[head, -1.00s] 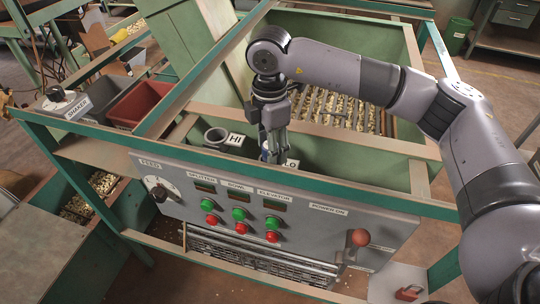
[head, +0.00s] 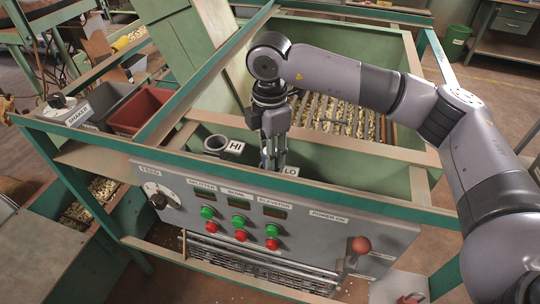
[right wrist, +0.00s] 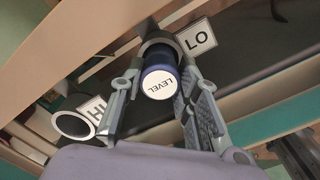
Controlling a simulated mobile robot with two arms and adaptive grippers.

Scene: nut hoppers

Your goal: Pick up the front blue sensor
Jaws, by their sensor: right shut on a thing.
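The blue sensor (right wrist: 160,78) is a dark blue cylinder with a white round end marked LEVEL. It shows in the right wrist view between the fingers of my right gripper (right wrist: 158,98), which is shut on it. The sensor is at the dark round holder (right wrist: 158,45) beside the LO label (right wrist: 196,38); I cannot tell whether it is still seated there. In the head view my right gripper (head: 273,160) points down behind the control panel, and its fingers hide most of the sensor. My left gripper is not in view.
An empty grey round holder (head: 216,144) is beside the HI label (head: 235,148). The green frame rail (head: 330,190) and the control panel (head: 300,235) are in front. A grate with nuts (head: 335,115) is behind. Red and grey bins (head: 140,110) are at left.

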